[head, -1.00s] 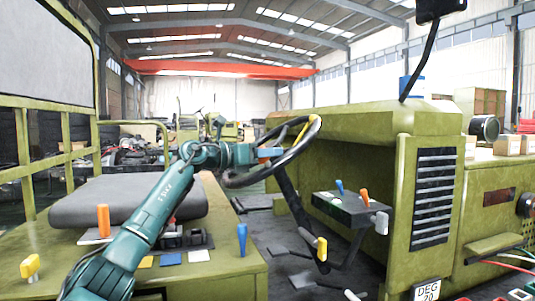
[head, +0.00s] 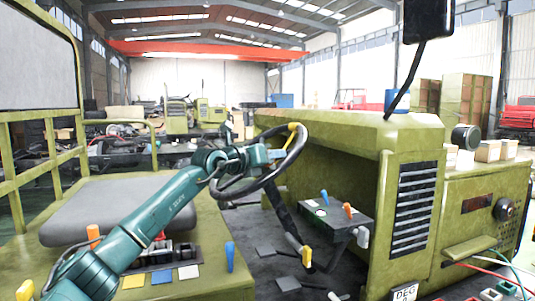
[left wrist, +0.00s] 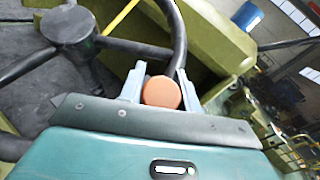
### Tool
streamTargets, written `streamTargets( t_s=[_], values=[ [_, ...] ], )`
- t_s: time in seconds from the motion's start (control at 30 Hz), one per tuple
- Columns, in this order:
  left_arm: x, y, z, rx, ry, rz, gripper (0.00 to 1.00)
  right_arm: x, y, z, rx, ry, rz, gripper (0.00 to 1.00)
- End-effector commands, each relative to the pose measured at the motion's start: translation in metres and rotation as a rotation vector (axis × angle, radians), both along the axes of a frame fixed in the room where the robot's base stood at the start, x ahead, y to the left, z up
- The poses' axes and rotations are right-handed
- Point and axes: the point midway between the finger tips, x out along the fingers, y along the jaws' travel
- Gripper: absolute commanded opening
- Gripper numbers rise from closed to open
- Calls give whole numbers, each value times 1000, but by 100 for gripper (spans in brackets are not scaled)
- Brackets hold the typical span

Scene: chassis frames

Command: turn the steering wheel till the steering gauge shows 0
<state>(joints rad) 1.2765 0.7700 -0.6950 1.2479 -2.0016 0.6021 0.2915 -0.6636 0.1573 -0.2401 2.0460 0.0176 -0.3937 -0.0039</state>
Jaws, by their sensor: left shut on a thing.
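The black steering wheel (head: 298,148) stands tilted on its column in the vehicle's cab, with a yellow mark near its top right. My left gripper (head: 274,155) reaches it from the left. In the left wrist view its two fingers (left wrist: 160,90) are closed on an orange knob (left wrist: 162,93) at the wheel rim (left wrist: 179,35). The hub (left wrist: 68,24) shows at the upper left there. The steering gauge (head: 404,293) is a white plate at the bottom edge reading DEG; its number is partly cut off and hard to read. My right gripper is not in view.
A dark control box with blue and orange levers (head: 335,214) stands right of the wheel. A grey seat (head: 110,208) and a blue lever (head: 230,257) are near my left arm. The green hood (head: 350,128) and a mirror (head: 428,20) are beyond.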

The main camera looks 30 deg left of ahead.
Motion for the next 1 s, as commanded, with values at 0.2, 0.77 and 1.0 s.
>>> streamTargets(
  t_s=[0.2, 0.77, 1.0],
  values=[
    [0, 0, 2, -3, -6, -2, 34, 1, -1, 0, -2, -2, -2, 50],
    [-4, 2, 0, -1, -2, -1, 54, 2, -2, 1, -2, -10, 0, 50],
    [-41, 13, -1, 3, -5, 0, 54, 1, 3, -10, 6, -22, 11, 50]
  ],
)
